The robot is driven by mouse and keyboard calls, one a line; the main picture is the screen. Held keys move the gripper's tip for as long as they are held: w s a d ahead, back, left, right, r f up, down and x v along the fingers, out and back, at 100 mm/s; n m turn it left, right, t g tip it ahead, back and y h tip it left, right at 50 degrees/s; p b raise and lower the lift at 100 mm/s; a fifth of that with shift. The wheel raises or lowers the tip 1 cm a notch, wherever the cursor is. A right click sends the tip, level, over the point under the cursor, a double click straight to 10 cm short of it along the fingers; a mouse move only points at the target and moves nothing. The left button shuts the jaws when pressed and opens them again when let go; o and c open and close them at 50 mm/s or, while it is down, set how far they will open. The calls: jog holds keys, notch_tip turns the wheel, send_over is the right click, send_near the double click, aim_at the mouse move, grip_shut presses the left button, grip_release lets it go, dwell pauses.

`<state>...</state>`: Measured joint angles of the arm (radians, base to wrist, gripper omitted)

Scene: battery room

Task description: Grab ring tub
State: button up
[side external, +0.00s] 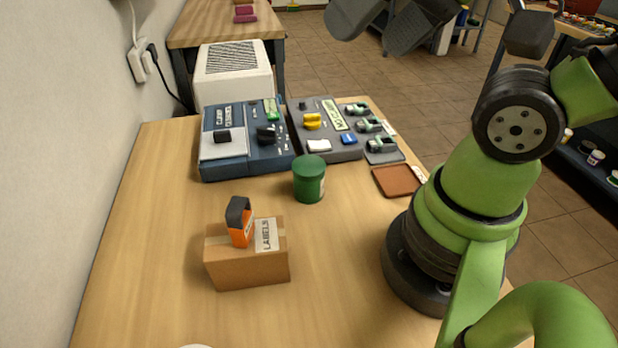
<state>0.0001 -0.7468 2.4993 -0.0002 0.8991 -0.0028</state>
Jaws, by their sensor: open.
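A green round tub (309,179) with a flat green lid stands upright on the wooden table, near the middle of the side external view. A small pale label shows on its right side. I take it to be the ring tub; no rings are visible. My gripper (374,30) shows only in part at the top edge, as dark grey jaw pieces. It is open and empty, high above and well apart from the tub. The rest of it is cut off by the frame.
A cardboard box (247,271) marked LABELS, with an orange and black item (239,222) on top, stands front left of the tub. A blue control unit (242,139) and a grey one (325,130) stand behind. A brown tray (397,181) lies right. The table's left front is clear.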

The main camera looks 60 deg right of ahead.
jog(key=n+g+h, duration=0.2)
jog(key=n+g, duration=0.4)
jog(key=n, duration=0.4)
send_over(307, 164)
notch_tip(307, 164, down, 15)
jog(key=shift+n+g, duration=0.6)
jog(key=shift+n, duration=0.1)
notch_tip(307, 164, down, 8)
jog(key=shift+s+r, duration=0.1)
jog(key=shift+r, duration=0.1)
jog(key=shift+f, duration=3.2)
jog(key=c, duration=1)
